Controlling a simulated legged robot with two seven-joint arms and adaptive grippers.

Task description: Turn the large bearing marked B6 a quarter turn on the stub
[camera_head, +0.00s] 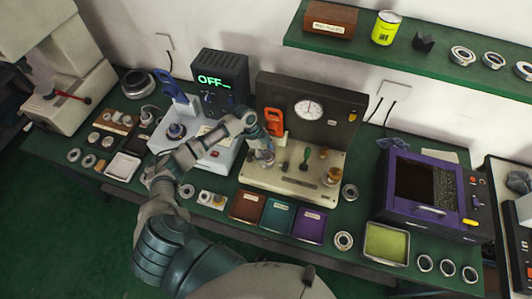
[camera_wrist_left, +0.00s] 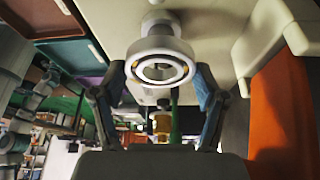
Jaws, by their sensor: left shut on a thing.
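A large pale bearing (camera_wrist_left: 160,66) shows in the left wrist view, its round face and dark inner ring toward the camera. It sits at the end of a stub (camera_wrist_left: 158,20) on a cream test stand. My left gripper (camera_wrist_left: 158,84) has one finger at each side of the bearing and is shut on it. In the head view my left gripper (camera_head: 262,143) reaches over the left part of the cream stand (camera_head: 290,180), and the bearing (camera_head: 265,157) is partly covered there. No B6 mark can be read. My right gripper is not in view.
An orange clamp (camera_head: 274,122) stands close behind the gripper, before a dark gauge panel (camera_head: 318,125). Brass knobs (camera_head: 325,153) and a green handle (camera_head: 305,158) are to the right. Coloured trays (camera_head: 278,216) lie in front, and a purple machine (camera_head: 430,195) stands farther right.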

